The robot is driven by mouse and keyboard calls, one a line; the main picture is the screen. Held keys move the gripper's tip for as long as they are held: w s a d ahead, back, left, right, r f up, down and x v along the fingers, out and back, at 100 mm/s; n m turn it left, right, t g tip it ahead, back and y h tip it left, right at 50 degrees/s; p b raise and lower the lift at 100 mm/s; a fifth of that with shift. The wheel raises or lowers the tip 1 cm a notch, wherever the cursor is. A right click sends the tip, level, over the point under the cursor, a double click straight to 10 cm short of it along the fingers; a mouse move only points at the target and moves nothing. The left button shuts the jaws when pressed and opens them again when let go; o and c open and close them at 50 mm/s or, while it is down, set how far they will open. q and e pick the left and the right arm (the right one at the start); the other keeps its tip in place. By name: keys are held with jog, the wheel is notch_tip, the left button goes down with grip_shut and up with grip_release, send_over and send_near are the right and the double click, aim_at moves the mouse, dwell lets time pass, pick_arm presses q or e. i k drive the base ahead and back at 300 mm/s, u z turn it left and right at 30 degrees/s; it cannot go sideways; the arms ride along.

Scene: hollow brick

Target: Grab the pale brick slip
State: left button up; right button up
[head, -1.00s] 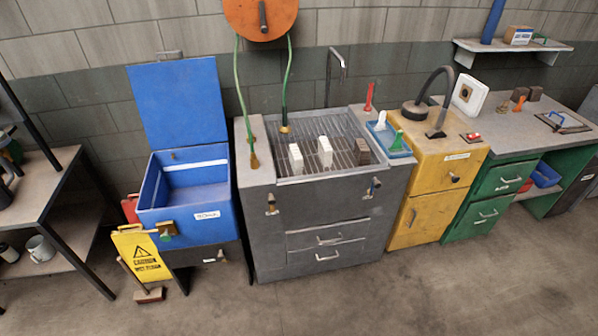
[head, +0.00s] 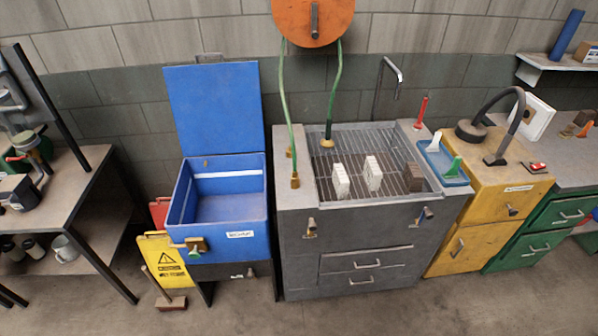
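Two pale, whitish brick pieces stand upright on the wire grate (head: 390,146) of the grey sink unit. The left pale piece (head: 341,181) and the right pale piece (head: 373,173) are a little apart, with small dark marks on their faces. I cannot tell which one is the pale brick slip. A darker grey-brown brick (head: 413,177) stands to their right on the same grate. Neither of my grippers is in view.
An open blue bin (head: 218,246) with raised lid is left of the sink unit. A blue tray (head: 441,165) with a green-handled tool lies right of the grate. A yellow caution sign (head: 163,262) stands on the floor. The floor in front is clear.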

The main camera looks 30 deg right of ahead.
aim_at(340, 181)
jog(key=u, duration=0.1)
jog(key=i, duration=0.75)
jog(key=z, duration=0.6)
jog(key=i, duration=0.65)
jog(key=z, duration=0.55)
